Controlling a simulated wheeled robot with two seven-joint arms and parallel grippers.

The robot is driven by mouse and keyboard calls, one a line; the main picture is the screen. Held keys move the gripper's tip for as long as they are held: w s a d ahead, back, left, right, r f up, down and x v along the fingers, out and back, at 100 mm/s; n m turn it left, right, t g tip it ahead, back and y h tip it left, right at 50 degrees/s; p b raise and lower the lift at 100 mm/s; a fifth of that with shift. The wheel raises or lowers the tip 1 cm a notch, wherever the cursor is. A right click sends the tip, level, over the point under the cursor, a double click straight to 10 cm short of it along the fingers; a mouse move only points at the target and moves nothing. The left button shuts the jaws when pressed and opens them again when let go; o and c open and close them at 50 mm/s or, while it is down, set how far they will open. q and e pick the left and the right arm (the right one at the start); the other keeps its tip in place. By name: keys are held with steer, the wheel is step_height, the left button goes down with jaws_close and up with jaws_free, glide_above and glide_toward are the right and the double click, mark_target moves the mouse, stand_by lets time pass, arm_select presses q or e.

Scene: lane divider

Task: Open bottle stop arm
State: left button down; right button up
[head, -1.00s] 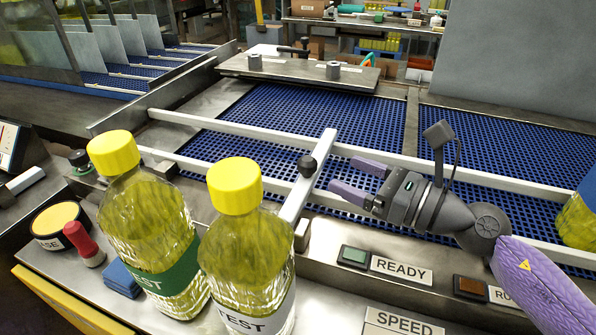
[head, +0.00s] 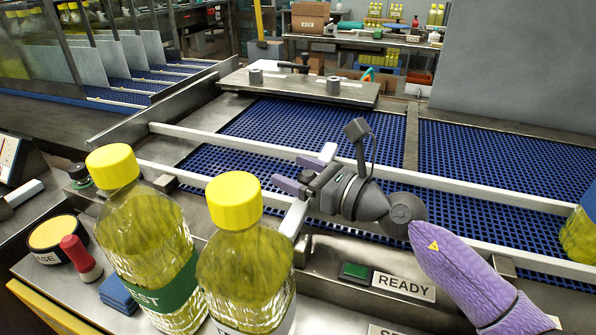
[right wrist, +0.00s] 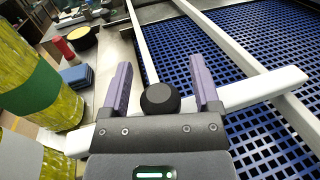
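The stop arm is a white bar (head: 294,218) lying across the lane over the white rails. Its far end shows beyond my right gripper (head: 287,171) in the head view. In the right wrist view the bar (right wrist: 262,92) runs crosswise beneath the fingers. Its black round knob (right wrist: 160,99) sits between the two purple fingers of my right gripper (right wrist: 161,80), with a gap on each side. The gripper is open and not closed on the knob. In the head view the gripper hides the knob. My left gripper is not in view.
Two yellow-capped bottles, one left (head: 150,240) and one nearer (head: 243,265), stand in front of the lane. A red-handled stamp (head: 80,257), a blue pad (head: 118,292) and a READY button (head: 355,271) are on the steel ledge. Another bottle (head: 580,235) stands far right.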

jaws_close()
stand_by(1.2)
